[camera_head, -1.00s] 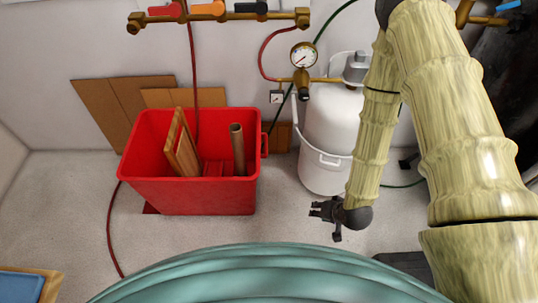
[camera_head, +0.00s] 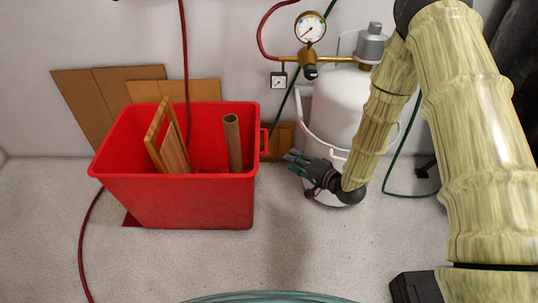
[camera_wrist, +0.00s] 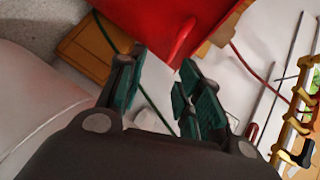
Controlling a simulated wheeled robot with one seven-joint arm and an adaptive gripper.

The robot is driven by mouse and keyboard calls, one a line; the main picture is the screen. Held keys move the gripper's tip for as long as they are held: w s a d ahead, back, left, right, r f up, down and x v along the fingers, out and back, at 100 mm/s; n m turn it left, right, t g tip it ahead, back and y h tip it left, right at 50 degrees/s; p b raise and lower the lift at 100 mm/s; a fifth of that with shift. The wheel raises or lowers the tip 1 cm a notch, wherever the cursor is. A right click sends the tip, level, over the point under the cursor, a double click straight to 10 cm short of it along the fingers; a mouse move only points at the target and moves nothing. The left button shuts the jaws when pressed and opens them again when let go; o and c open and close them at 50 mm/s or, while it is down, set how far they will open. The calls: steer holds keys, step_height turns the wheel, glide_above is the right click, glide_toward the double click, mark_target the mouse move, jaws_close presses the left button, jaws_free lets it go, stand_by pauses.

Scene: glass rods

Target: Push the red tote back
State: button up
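The red tote (camera_head: 195,200) stands upright on the floor left of centre, near the back wall. It holds a wooden frame (camera_head: 157,135) and a brown tube (camera_head: 233,145). A red handle (camera_head: 264,140) sticks out on its right side. My gripper (camera_head: 290,163) is to the right of the tote, apart from it, pointing left. In the wrist view my gripper (camera_wrist: 160,92) has its fingers spread with nothing between them. The tote (camera_wrist: 140,22) and its handle (camera_wrist: 183,42) show just beyond the fingertips there.
A white gas cylinder (camera_head: 342,105) with a gauge (camera_head: 310,28) stands right behind my gripper. Brown boards (camera_head: 90,100) lean on the wall behind the tote. A red hose (camera_head: 82,240) runs along the floor to its left.

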steer(key=w+a+f+y+b, duration=0.1)
steer(key=w+a+b, duration=0.6)
steer(key=w+a, duration=0.2)
steer(key=shift+w+f+y, duration=0.15)
steer(key=shift+w+y, duration=0.25)
steer(key=shift+w, duration=0.25)
jaws_close()
